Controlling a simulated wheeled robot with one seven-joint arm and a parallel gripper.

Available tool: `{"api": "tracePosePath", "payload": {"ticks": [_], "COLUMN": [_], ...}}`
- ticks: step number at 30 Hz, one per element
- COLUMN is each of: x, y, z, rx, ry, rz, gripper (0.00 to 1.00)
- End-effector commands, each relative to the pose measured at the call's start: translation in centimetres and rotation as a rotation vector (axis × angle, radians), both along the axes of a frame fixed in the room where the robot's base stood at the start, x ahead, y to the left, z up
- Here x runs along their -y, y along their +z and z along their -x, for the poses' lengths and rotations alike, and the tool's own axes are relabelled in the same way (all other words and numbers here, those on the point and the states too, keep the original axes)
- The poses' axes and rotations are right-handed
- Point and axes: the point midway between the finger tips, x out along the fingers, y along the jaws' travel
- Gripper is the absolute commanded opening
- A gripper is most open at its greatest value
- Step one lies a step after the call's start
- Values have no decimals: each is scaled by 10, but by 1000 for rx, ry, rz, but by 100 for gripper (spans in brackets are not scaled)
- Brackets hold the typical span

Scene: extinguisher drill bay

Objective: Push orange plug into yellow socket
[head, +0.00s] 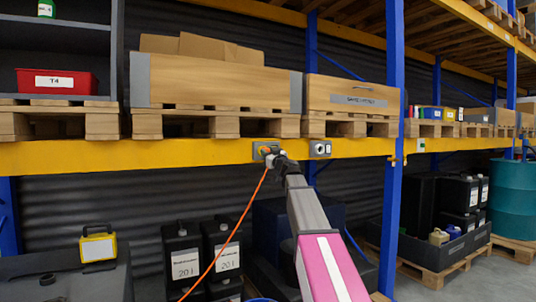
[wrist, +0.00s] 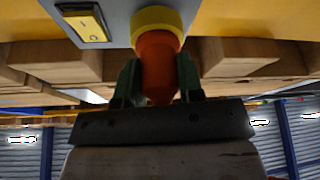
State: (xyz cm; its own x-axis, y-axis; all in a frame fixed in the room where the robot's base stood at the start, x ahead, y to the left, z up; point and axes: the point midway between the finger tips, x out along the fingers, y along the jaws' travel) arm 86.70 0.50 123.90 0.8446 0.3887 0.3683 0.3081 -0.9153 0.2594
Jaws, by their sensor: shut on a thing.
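The orange plug (wrist: 157,68) is between the two green fingers of my gripper (wrist: 158,78), which is shut on it. The plug's front end meets the round yellow socket (wrist: 157,17) in the wrist view, in line with it. How deep it sits in the socket is hidden. In the head view my gripper (head: 277,160) is at the grey socket box (head: 259,145) on the yellow shelf beam. The gripper covers part of the box there. An orange cable (head: 237,225) hangs from the plug down to the lower left.
A yellow switch (wrist: 82,22) sits beside the socket on the grey panel. A second grey box with a round outlet (head: 320,149) is on the beam to the right. Wooden pallets (head: 215,124) with crates stand above the beam. A blue upright (head: 395,100) stands farther right.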

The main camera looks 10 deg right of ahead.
Motion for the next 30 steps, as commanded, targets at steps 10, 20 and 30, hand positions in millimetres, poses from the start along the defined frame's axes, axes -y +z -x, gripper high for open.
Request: {"api": "tracePosePath", "payload": {"ticks": [10, 20, 30], "x": [-1, -1, 1], "y": [0, 0, -3], "z": [-4, -4, 2], "rx": [0, 0, 0], "ry": [0, 0, 0], "rz": [0, 0, 0], "gripper": [6, 64, 64]}}
